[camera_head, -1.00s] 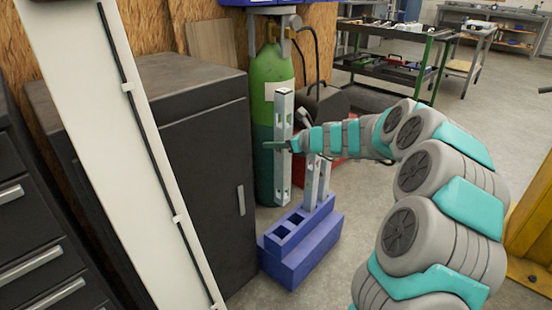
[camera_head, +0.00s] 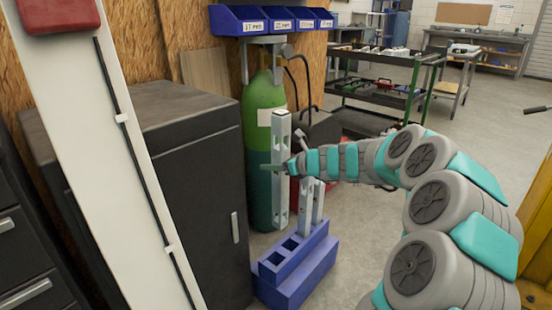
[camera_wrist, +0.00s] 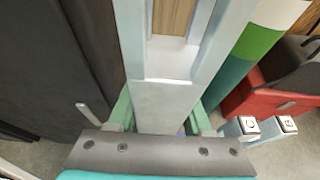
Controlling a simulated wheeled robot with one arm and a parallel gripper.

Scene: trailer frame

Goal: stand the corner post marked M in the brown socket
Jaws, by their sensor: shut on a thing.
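My gripper (camera_head: 284,167) is shut on a pale grey metal post (camera_head: 281,205) and holds it upright in the air, in front of the green gas cylinder. In the wrist view the post (camera_wrist: 165,95) runs between the two green fingers of my gripper (camera_wrist: 160,118). No letter shows on the held post, so I cannot tell its mark. Two other posts (camera_head: 311,205) stand in a blue rack (camera_head: 295,285); in the wrist view their top ends (camera_wrist: 240,127) carry marks, one looking like a C. No brown socket is visible.
A black cabinet (camera_head: 195,190) stands close on the left, with a white slanted panel (camera_head: 75,130) nearer. The green cylinder (camera_head: 258,150) is behind the post. Blue bins (camera_head: 240,22) hang above. Open floor (camera_head: 350,225) lies right of the rack.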

